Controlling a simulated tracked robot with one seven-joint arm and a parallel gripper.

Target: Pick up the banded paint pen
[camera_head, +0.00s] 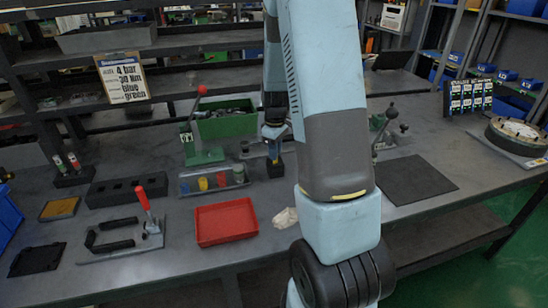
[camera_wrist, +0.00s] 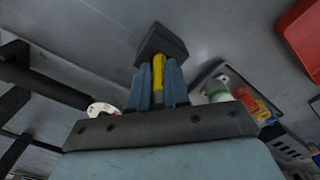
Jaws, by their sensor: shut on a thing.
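The banded paint pen (camera_wrist: 158,78) is yellow with a dark band low between my fingers in the wrist view. My gripper (camera_wrist: 159,82) has its blue fingers closed on both sides of the pen. The pen's far end meets a small black block (camera_wrist: 160,45); I cannot tell how deep it sits there. In the head view my gripper (camera_head: 274,140) is just above the black block (camera_head: 275,167), which stands on the bench behind my arm. The pen is mostly hidden there.
Left of the block is a tray (camera_head: 240,186) with coloured jars, and a green bin (camera_head: 226,120) is behind. A red tray (camera_head: 226,222) and a crumpled pale rag (camera_head: 286,217) lie in front. A dark mat (camera_head: 414,180) lies to the right.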

